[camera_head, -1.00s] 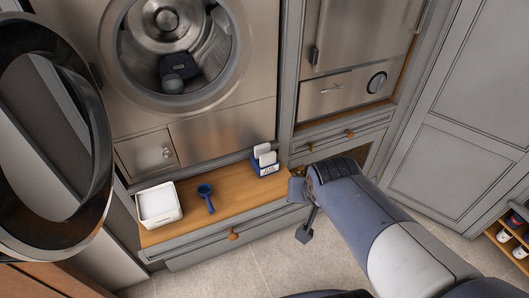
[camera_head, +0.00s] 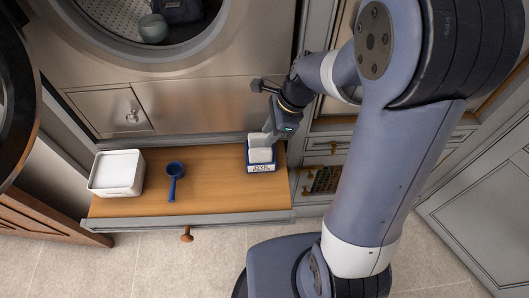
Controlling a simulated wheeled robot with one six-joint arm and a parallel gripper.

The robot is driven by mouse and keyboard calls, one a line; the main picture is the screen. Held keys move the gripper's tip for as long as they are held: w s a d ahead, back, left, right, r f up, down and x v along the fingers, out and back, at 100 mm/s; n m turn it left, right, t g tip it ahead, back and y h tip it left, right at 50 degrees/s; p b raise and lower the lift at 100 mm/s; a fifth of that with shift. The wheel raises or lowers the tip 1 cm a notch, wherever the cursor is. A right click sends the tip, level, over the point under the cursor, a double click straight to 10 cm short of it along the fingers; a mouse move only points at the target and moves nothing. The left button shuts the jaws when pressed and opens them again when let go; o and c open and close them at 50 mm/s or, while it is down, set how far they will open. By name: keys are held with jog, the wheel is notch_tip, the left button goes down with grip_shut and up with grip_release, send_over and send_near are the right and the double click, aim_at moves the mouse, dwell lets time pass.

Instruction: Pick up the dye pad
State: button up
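White dye pads (camera_head: 261,155) stand upright in a small blue box (camera_head: 261,169) with lettering on its front. The box sits near the right end of the wooden bench top (camera_head: 215,190). My gripper (camera_head: 269,139) points down at the top of the box, with its fingertips at or just behind the pads. The fingers are small here and overlap the pads, so I cannot tell whether they touch a pad or how far they are apart.
A white tub (camera_head: 117,174) stands at the left end of the bench, with a blue scoop (camera_head: 175,180) to its right. A washer with an open door (camera_head: 150,30) is behind. A drawer knob (camera_head: 187,234) sticks out in front.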

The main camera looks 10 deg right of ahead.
aim_at(262, 149)
jog(key=x, duration=0.3)
jog(key=shift+f, duration=0.2)
jog(key=shift+d+b+x, duration=0.15)
jog(key=shift+x, duration=1.2)
jog(key=shift+d+b+x, duration=0.15)
jog(key=shift+d+x, duration=0.05)
jog(key=shift+x, duration=1.15)
jog(key=shift+s+f, duration=0.1)
jog(key=shift+s, duration=0.05)
jog(key=shift+c, duration=0.2)
grip_shut()
